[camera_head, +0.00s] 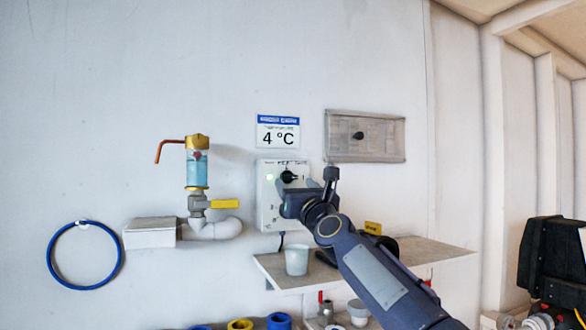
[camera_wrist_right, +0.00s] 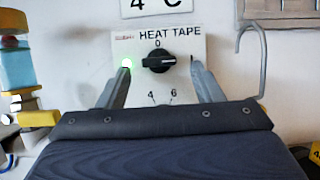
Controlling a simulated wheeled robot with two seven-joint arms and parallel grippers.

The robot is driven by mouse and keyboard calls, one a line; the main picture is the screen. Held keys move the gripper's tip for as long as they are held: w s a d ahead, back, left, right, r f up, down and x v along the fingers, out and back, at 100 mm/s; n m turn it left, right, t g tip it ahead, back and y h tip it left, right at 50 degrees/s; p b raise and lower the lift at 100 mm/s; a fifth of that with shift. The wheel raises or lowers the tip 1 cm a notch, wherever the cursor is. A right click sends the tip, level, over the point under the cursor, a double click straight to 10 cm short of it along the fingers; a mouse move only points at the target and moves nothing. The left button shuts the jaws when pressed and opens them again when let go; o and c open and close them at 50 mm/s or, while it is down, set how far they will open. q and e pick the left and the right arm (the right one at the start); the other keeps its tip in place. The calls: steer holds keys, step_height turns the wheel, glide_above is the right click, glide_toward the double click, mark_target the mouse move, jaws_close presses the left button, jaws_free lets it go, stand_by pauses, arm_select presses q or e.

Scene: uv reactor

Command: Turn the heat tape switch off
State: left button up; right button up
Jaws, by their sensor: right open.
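The heat tape box (camera_head: 266,205) is a white panel on the wall, labelled HEAT TAPE in the right wrist view (camera_wrist_right: 184,48). Its black rotary switch (camera_wrist_right: 158,63) has its bar lying roughly level, off the 0 mark above it. The switch also shows in the head view (camera_head: 288,176). A green light (camera_wrist_right: 127,63) glows left of the switch. My right gripper (camera_wrist_right: 161,72) is open, with one finger on each side of the switch. I cannot tell whether the fingers touch the panel. In the head view my right gripper (camera_head: 292,190) covers part of the box. My left gripper is out of view.
A 4 °C sign (camera_head: 278,132) hangs above the box, and a grey plate with a black knob (camera_head: 365,137) at upper right. A pipe with a yellow valve handle (camera_head: 225,204) is to the left. A shelf (camera_head: 440,252) with a white cup (camera_head: 296,260) sits below.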

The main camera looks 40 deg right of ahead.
mark_target(289, 177)
steer(key=shift+w+d+r+p, duration=0.2)
steer(key=shift+w+r+p, duration=0.15)
steer(key=shift+w+r, duration=0.2)
steer(key=shift+w+d+p, duration=0.1)
steer(key=shift+w+p, duration=0.3)
steer(key=shift+w, duration=0.2)
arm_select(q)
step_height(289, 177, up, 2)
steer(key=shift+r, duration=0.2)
arm_select(e)
steer(key=shift+c, duration=0.3)
steer(key=shift+f, duration=0.1)
steer(key=c, duration=0.9)
